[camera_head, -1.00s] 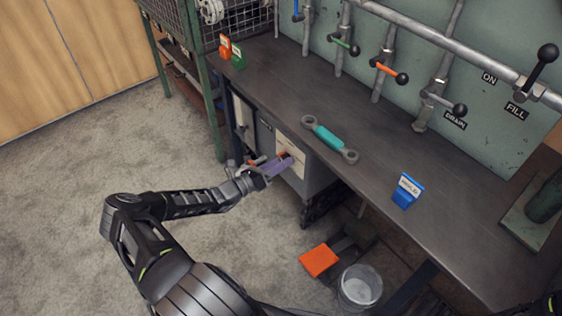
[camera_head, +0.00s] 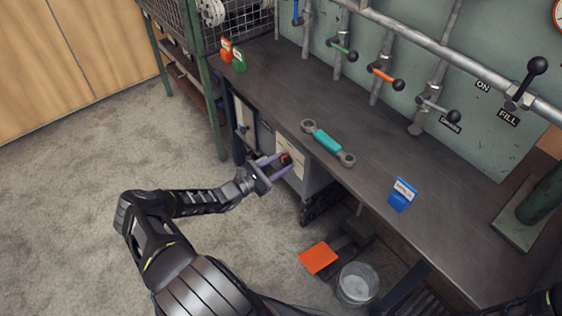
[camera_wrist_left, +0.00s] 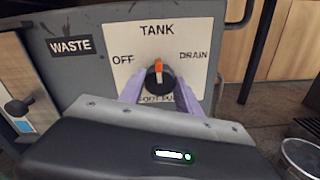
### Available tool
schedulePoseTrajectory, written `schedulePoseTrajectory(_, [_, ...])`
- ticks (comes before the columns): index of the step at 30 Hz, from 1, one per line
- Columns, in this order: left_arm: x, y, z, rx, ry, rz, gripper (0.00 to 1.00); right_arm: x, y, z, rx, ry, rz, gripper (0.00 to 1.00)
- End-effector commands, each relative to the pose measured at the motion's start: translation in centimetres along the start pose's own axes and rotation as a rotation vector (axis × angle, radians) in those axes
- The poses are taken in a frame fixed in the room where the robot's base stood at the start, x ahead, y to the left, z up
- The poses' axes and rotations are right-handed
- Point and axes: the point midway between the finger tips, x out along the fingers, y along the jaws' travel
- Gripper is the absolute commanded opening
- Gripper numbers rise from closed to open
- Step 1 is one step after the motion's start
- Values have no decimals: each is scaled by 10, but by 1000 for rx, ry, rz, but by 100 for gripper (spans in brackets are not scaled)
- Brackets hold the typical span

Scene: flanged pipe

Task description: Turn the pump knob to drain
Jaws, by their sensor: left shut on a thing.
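The pump knob (camera_wrist_left: 160,78) is a black round knob with an orange pointer on a pale plate (camera_wrist_left: 200,30) marked TANK, OFF and DRAIN. Its pointer stands nearly straight up toward TANK, with OFF to the left and DRAIN to the right. Lettering below the knob is partly hidden. In the head view the knob (camera_head: 286,158) shows small on the cabinet front under the bench. My left gripper (camera_head: 279,164) has its purple fingers on either side of the knob, shut on it; the fingers also show in the left wrist view (camera_wrist_left: 159,92). My right gripper is not in view.
The bench (camera_head: 360,190) overhangs the cabinet. On it lie a teal-handled tool (camera_head: 327,143) and a blue card block (camera_head: 402,195). An orange pedal (camera_head: 318,258) and a bucket (camera_head: 357,285) are on the floor below. The floor at left is clear.

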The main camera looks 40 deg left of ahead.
Motion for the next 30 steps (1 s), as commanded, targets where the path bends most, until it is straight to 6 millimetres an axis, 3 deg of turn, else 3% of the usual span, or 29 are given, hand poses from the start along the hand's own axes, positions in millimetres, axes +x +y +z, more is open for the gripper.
schedulePoseTrajectory(30, [-1,0,0,930,2,-1,0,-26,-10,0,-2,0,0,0])
